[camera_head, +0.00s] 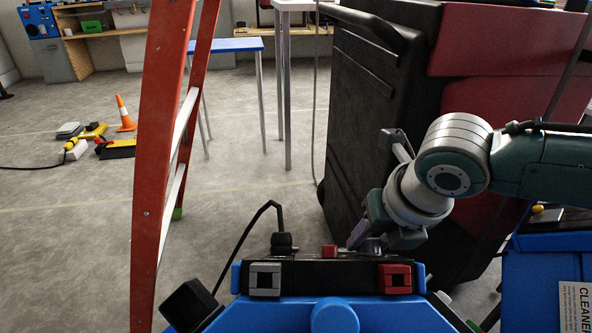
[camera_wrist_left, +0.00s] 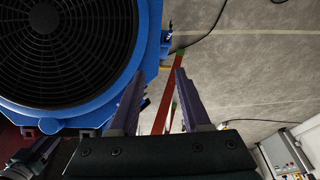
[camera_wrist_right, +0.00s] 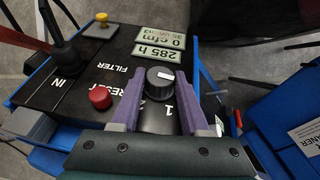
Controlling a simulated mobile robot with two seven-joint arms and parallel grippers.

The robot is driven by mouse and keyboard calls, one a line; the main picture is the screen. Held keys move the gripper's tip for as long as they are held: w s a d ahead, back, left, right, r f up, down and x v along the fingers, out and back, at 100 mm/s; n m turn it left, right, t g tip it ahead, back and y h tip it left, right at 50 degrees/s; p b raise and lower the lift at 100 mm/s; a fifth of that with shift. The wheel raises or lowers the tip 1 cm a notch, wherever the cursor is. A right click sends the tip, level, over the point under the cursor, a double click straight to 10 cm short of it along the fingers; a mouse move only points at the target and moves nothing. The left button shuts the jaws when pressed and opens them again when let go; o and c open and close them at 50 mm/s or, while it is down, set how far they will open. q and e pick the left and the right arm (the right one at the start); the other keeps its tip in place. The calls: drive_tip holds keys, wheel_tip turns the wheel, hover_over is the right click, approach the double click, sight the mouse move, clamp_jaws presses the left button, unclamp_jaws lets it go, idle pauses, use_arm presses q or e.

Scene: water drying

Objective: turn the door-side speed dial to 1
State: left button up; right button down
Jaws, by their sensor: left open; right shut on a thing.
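A black round speed dial (camera_wrist_right: 160,83) with a white pointer mark is on a black control panel (camera_wrist_right: 120,70) in the right wrist view. Its mark lies toward the picture's upper right; a printed 1 shows below the dial. My right gripper (camera_wrist_right: 158,92) is shut on this dial, one purple finger on each side. In the head view my right gripper (camera_head: 362,238) reaches down onto the panel top, mostly hiding the dial. My left gripper (camera_wrist_left: 156,82) is open and empty in the left wrist view, beside a blue machine with a round black grille (camera_wrist_left: 65,45).
A red button (camera_wrist_right: 101,96) sits close to the dial, and a black plug (camera_wrist_right: 64,50) with its cable stands on the panel. An orange ladder (camera_head: 160,150) stands at left, a large black case (camera_head: 375,110) behind my right arm. Grey floor lies open between.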

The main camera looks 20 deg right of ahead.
drive_tip(key=shift+a+r+m+g+h+p, duration=0.3)
drive_tip(key=shift+m+h+p, duration=0.1)
drive_tip(key=shift+h+p, duration=0.35)
drive_tip(key=shift+w+f+m+h, duration=0.1)
drive_tip(key=shift+m+h, duration=0.2)
drive_tip(key=shift+h, duration=0.15)
drive_tip(key=shift+w+a+f+m+g+h, duration=0.1)
drive_tip(key=shift+f+m+g+h, duration=0.1)
drive_tip(key=shift+m+g+h, duration=0.4)
drive_tip(key=shift+f+g+h+b, duration=0.15)
drive_tip(key=shift+g+h+b, duration=0.15)
drive_tip(key=shift+h+b, duration=0.25)
drive_tip(key=m+g+h+b, duration=0.1)
drive_tip(key=b, duration=0.1)
drive_tip(key=h+b, duration=0.1)
drive_tip(key=b, duration=0.2)
drive_tip(key=m+g+h+b, duration=0.1)
drive_tip(key=b, duration=0.1)
drive_tip(key=shift+w+a+f+m+g, duration=0.1)
drive_tip(key=shift+w+f+m+g, duration=0.05)
drive_tip(key=shift+f+m+g, duration=0.15)
use_arm(q)
wheel_tip(320, 180, down, 8)
drive_tip(key=b, duration=0.2)
drive_tip(key=shift+f, duration=0.15)
use_arm(e)
drive_tip(key=shift+r+m+g+h, duration=0.25)
drive_tip(key=shift+m+g+h, duration=0.05)
drive_tip(key=shift+g+h, duration=0.1)
